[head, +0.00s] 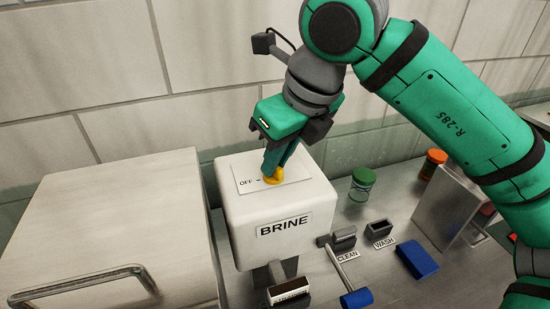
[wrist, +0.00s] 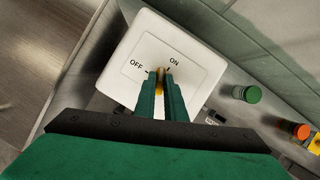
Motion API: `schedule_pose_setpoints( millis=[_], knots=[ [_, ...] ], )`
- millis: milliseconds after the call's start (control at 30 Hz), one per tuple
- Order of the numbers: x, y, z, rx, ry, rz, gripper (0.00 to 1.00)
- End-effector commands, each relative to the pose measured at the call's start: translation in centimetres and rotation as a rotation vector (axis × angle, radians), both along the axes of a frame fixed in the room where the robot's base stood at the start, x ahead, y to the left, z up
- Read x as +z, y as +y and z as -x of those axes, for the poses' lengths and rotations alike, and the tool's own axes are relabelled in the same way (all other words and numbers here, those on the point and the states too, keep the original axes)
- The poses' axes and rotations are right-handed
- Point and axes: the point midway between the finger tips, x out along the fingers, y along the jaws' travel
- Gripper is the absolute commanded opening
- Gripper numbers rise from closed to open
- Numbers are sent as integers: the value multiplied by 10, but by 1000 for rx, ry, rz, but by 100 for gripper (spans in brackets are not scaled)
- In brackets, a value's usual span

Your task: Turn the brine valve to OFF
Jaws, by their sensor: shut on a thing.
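The brine valve is a small yellow knob (head: 274,176) on top of a white box labelled BRINE (head: 280,212). In the wrist view, the knob (wrist: 160,76) sits between an OFF mark on its left and an ON mark at its upper right. My gripper (head: 275,165) reaches down from above and is shut on the knob. In the wrist view, the green fingers (wrist: 160,84) stand on either side of it and cover part of it. I cannot tell exactly which mark the knob points to.
A large pale box with a metal handle (head: 85,283) stands to the left. To the right are a green-lidded jar (head: 362,183), an orange-lidded jar (head: 433,163), a blue block (head: 416,260), CLEAN and WASH holders, and a blue-headed tool (head: 356,298). A tiled wall stands behind.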

Motion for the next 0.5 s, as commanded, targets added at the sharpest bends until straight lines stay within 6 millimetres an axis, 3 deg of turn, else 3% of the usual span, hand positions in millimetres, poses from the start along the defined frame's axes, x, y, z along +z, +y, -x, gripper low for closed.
schedule_pose_setpoints(
  millis=[500],
  knots=[
    [1, -2, -4, 489, 0, -3, 0]
  ],
)
